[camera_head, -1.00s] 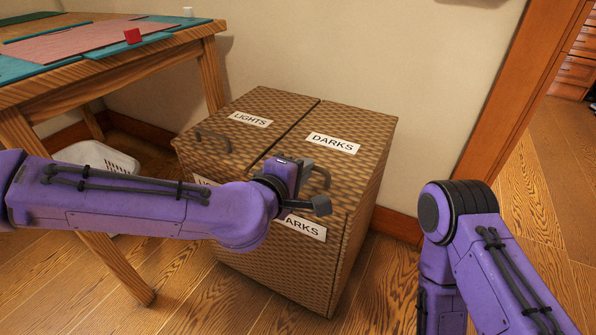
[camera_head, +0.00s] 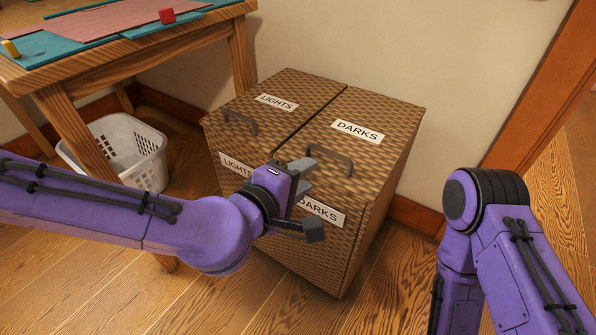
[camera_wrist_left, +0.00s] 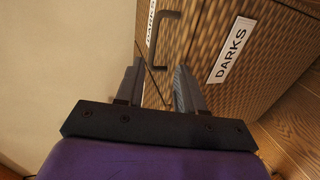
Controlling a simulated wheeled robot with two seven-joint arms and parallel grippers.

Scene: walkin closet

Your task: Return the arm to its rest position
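My left gripper (camera_head: 312,197) is open, with its two fingers apart and nothing between them. In the head view it appears in front of the wicker hamper (camera_head: 376,215), overlapping its front and the lower labels. In the left wrist view the open fingers (camera_wrist_left: 159,80) point toward the hamper (camera_wrist_left: 262,60), with a gap between them. My left arm (camera_head: 95,210) stretches in from the left of the head view. My right arm (camera_head: 500,240) is bent at the lower right; its gripper is out of view.
The hamper has DARKS (camera_head: 358,131) and LIGHTS (camera_head: 276,102) lids, both shut. A wooden table (camera_head: 240,55) stands at the upper left with a red block (camera_head: 167,16) and yellow object (camera_head: 10,48). A white basket (camera_head: 150,160) is beneath it. A door frame (camera_head: 530,90) is at right.

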